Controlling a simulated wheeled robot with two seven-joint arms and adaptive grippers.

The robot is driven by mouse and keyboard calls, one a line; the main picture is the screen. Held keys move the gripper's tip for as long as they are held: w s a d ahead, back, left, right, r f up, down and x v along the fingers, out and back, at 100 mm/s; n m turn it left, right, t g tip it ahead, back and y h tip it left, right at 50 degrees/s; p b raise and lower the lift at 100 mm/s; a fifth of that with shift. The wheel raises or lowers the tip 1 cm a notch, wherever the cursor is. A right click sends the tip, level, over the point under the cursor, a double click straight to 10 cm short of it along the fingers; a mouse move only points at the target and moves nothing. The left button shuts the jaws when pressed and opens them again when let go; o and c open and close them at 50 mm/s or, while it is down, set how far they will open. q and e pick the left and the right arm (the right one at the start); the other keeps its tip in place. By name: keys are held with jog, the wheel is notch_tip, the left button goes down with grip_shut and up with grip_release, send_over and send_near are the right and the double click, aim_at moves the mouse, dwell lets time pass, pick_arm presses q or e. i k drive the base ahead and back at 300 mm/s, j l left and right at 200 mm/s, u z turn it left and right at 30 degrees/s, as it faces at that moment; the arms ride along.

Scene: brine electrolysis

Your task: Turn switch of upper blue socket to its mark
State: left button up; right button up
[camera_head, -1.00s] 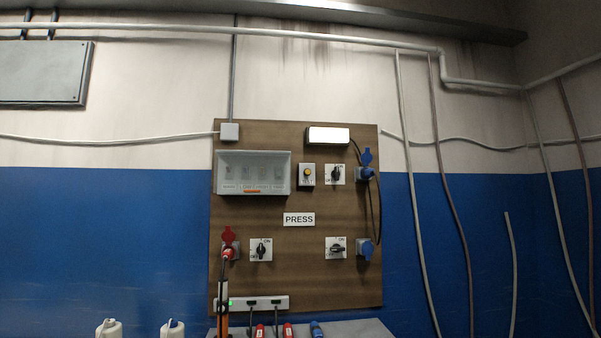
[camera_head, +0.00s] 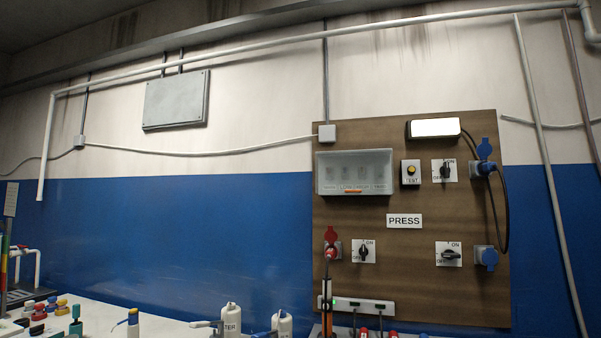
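The upper blue socket (camera_head: 483,166) is at the upper right of the brown wooden board, with its blue lid raised and a blue plug with a black cable in it. Its switch (camera_head: 445,171) is a black rotary knob on a white plate marked ON and OFF, just left of the socket. The knob appears roughly upright; its exact pointing is too small to tell. Neither of my grippers shows in the head view.
The board (camera_head: 400,280) also carries a lower blue socket (camera_head: 487,258) with its switch (camera_head: 449,255), a red socket (camera_head: 331,246) with its switch (camera_head: 364,252), a yellow TEST button (camera_head: 411,172) and a breaker box (camera_head: 354,173). A cluttered white bench (camera_head: 170,325) lies below left.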

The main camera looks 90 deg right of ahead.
aim_at(445, 170)
jog(key=u, duration=0.4)
jog(key=k+l+u, duration=0.1)
jog(key=u, duration=0.75)
jog(key=k+u, duration=0.1)
jog(key=u, duration=0.3)
jog(key=k+l+u, duration=0.15)
jog(key=k+u, duration=0.2)
jog(key=u, duration=0.15)
jog(key=k+l+z, duration=0.15)
jog(key=k, duration=0.25)
jog(key=k+z, duration=0.25)
jog(key=z, duration=0.15)
jog(key=k+z, duration=0.2)
jog(key=z, duration=0.15)
jog(key=k+z, duration=0.15)
jog(key=z, duration=0.25)
jog(key=k+z, duration=0.15)
jog(key=z, duration=0.7)
jog(key=k+l+z, duration=0.1)
jog(key=z, duration=0.7)
jog(key=k+l+z, duration=0.1)
jog(key=z, duration=0.3)
